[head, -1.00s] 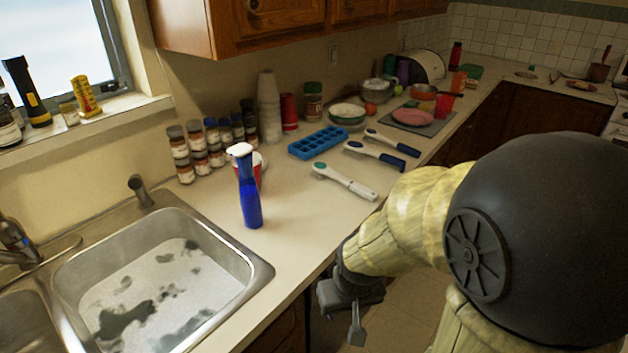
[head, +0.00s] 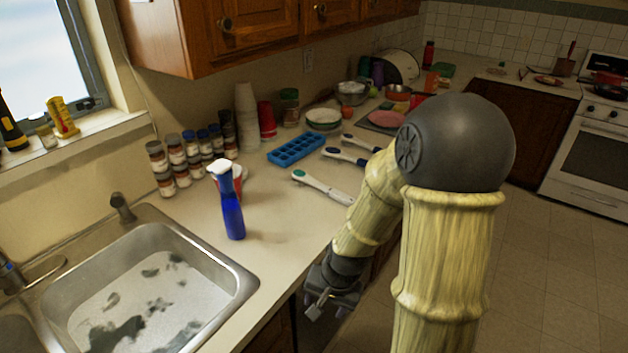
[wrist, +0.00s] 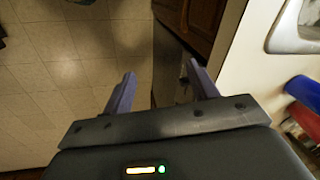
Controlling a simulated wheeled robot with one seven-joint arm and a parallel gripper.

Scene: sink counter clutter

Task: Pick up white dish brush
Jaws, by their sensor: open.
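The white dish brush (head: 322,187) lies flat on the counter, with a teal patch at its left end. It is the nearest of several long-handled brushes. My gripper (head: 318,304) hangs low in front of the counter's front edge, below and apart from the brush. In the wrist view my gripper (wrist: 161,74) has its two fingers spread, with nothing between them. The wrist view shows the floor, cabinet fronts and counter edge; I cannot make out the brush there.
Two blue-handled brushes (head: 345,157) lie behind the white one. A blue spray bottle (head: 232,212) stands to its left, near the sink (head: 245,285). A blue ice tray (head: 296,149) lies behind. Jars (head: 160,168) line the wall. Floor to the right is clear.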

